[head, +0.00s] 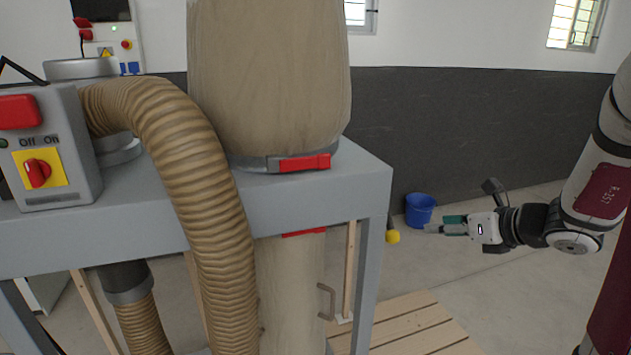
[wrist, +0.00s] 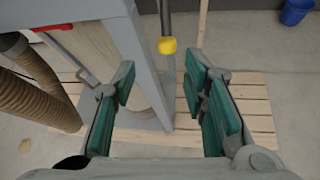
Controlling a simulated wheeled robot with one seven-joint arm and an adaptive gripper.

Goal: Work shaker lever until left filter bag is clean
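A large beige filter bag (head: 270,75) rises from the grey machine frame, held by a clamp band with a red latch. Its cloth shows faint streaks; I cannot tell how clean it is or whether it is the left one. The shaker lever appears as a yellow knob (head: 392,236) beside the frame's right leg. In the wrist view the knob (wrist: 167,45) ends a grey rod. My gripper (head: 438,228) is right of the knob. In the wrist view my gripper (wrist: 161,75) is open and empty, its green-padded fingers apart, with the knob beyond the fingertips.
A ribbed hose (head: 185,170) arches over the frame's front. A switch box (head: 45,150) stands at left. A lower beige sack (head: 290,290) hangs under the frame. A wooden pallet (head: 420,325) lies on the floor and a blue bucket (head: 420,209) stands by the wall.

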